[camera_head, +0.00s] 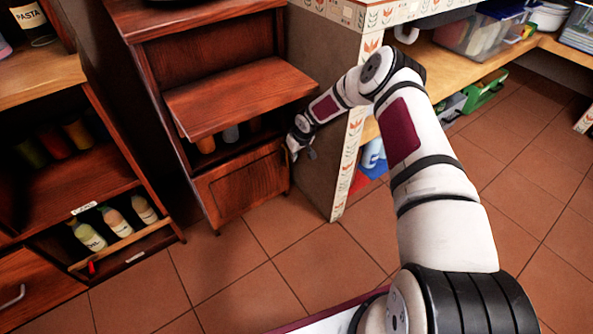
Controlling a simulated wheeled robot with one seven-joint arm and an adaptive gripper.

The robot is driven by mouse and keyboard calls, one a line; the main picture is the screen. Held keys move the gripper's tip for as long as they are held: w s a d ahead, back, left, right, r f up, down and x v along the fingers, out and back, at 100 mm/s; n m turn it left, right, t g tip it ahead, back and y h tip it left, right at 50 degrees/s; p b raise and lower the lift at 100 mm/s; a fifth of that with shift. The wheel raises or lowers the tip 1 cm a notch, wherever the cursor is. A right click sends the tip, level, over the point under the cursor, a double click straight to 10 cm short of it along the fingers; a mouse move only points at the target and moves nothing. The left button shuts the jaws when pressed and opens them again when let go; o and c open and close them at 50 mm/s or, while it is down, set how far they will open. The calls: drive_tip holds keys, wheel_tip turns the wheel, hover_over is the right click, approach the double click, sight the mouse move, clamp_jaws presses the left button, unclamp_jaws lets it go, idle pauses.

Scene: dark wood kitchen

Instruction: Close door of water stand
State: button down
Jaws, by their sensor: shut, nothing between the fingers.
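The water stand (213,49) is a dark reddish wood cabinet at the upper middle of the head view. Its flap door (240,94) sticks out toward me, well out from the front, above a dim opening. A lower panel (243,182) with a framed front sits flat below the opening. My gripper (300,153) is at the right front edge of the stand, below the door's right corner and beside the lower opening. It is small in view and shut, with nothing seen in it. I cannot tell whether it touches the stand.
A tiled counter side (335,125) stands close right of my gripper. A shelf unit with bottles (117,222) is at left. Inside the stand's opening are orange and pale items (231,134). A plastic box (482,35) sits on the right shelf. The tiled floor (275,262) in front is clear.

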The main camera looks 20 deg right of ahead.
drive_tip(key=shift+w+r+n, duration=0.25)
drive_tip(key=shift+w+n, duration=0.05)
drive_tip(key=shift+w, duration=0.35)
drive_tip(key=shift+a, duration=0.1)
drive_tip(key=shift+r, duration=0.15)
drive_tip(key=s+d, duration=0.4)
drive_tip(key=s, duration=0.8)
drive_tip(key=shift+s+r, duration=0.15)
drive_tip(key=shift+s, duration=0.15)
